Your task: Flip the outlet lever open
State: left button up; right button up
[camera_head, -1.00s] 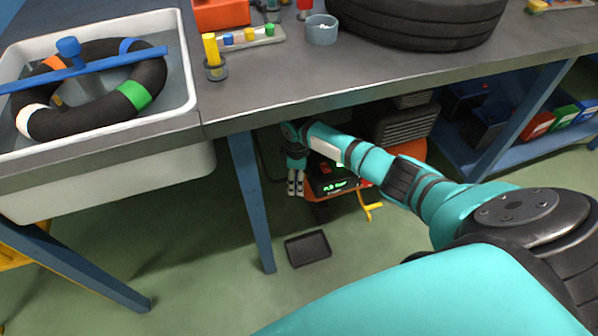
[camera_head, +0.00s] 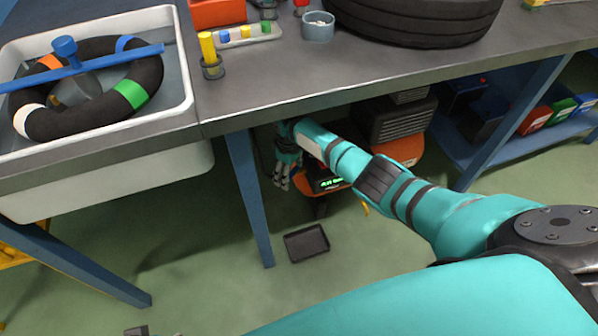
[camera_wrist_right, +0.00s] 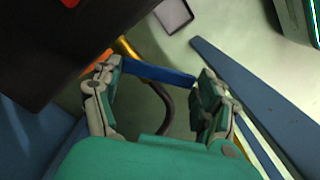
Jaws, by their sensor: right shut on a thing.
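A blue lever bar (camera_wrist_right: 158,74) lies across the gap between the fingers of my right gripper in the wrist view, with a finger at each end. My right gripper (camera_wrist_right: 157,88) is shut on it. A yellow pipe piece (camera_wrist_right: 127,47) meets the bar's left end. In the head view my right gripper (camera_head: 281,180) is low under the bench, left of the orange and black machine (camera_head: 402,148) with a lit green display. The lever cannot be made out there. A little yellow part (camera_head: 365,208) shows below my forearm. My left gripper is not in view.
The workbench (camera_head: 300,83) overhangs my right arm, and its blue leg (camera_head: 250,200) stands just left of the gripper. A dark tray (camera_head: 306,243) lies on the green floor. A blue shelf (camera_head: 540,138) with bins stands at the right. A dark hose (camera_wrist_right: 160,105) runs behind the fingers.

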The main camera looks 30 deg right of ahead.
aim_at(290, 176)
dwell(0.3)
jog(key=o, duration=1.7)
jog(key=shift+r, duration=0.1)
jog(key=shift+a+r, duration=0.1)
jog(key=shift+r, duration=3.8)
